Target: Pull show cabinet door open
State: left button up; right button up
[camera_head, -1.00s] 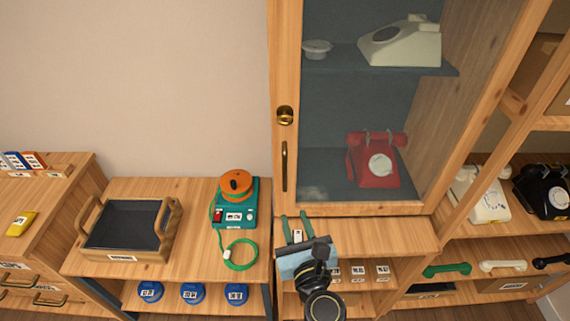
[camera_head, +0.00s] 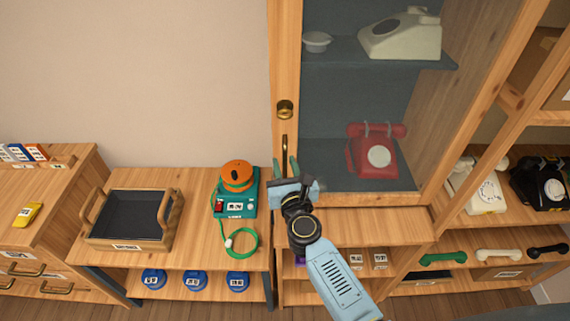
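The show cabinet (camera_head: 287,60) has a wood-framed glass door (camera_head: 370,90), which looks closed. A round brass lock or knob (camera_head: 285,109) sits on the door's left frame, with a slim vertical brass handle (camera_head: 285,150) below it. My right gripper (camera_head: 284,168) is at the lower part of this handle, its two green fingers pointing up and spread apart, one on each side of the handle. It looks open; whether a finger touches the handle I cannot tell. My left gripper is not in view.
Behind the glass are a red phone (camera_head: 377,152) and a cream phone (camera_head: 400,35). A teal device with an orange top (camera_head: 236,190) and a wooden tray (camera_head: 128,245) stand on the lower table to the left. Open shelves with phones (camera_head: 480,190) stand at the right.

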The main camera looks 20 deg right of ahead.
jog(key=shift+w, duration=0.15)
grip_shut()
dwell(0.4)
